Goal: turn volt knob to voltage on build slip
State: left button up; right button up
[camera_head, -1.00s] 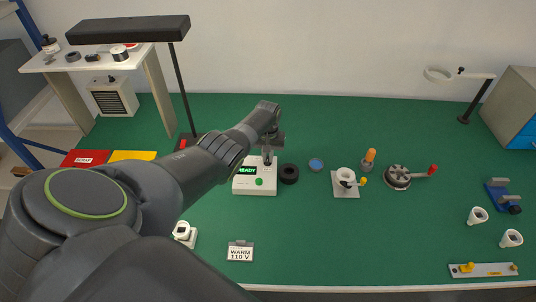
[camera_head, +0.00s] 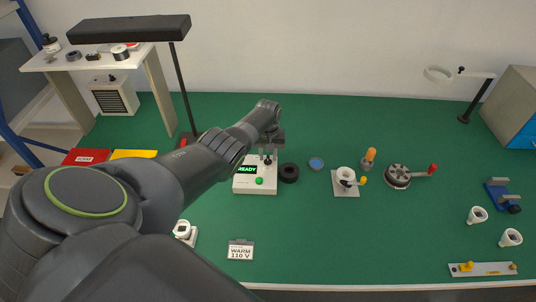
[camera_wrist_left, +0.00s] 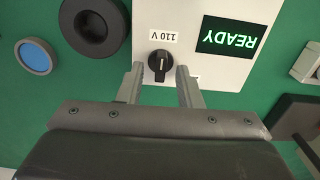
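The volt knob (camera_wrist_left: 160,64) is a round black dial on the white tester box (camera_head: 256,186). In the left wrist view a "110 V" label (camera_wrist_left: 165,37) sits beside it, and part of another label is hidden by a finger. The box's screen (camera_head: 247,170) reads READY. The build slip (camera_head: 240,250) reads "WARM 110 V". My left gripper (camera_wrist_left: 160,86) is open over the box, its two fingers apart on either side of the knob. I cannot tell whether they touch it. In the head view the gripper (camera_head: 268,152) is at the back of the box. My right gripper is not in view.
A black ring (camera_head: 289,173) lies just right of the box, with a blue disc (camera_head: 316,164) beyond it. A white socket on a plate (camera_head: 345,188) stands further right. The green mat in front of the box is mostly clear.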

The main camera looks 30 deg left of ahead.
aim_at(268, 157)
pick_arm(q)
jog(key=shift+r+p, duration=0.35)
jog(key=shift+r, duration=0.2)
notch_tip(268, 157, up, 5)
jog(key=shift+r+p, duration=0.1)
jog(key=shift+p, duration=0.7)
notch_tip(268, 157, up, 11)
jog(key=b, duration=0.1)
jog(key=shift+s, duration=0.1)
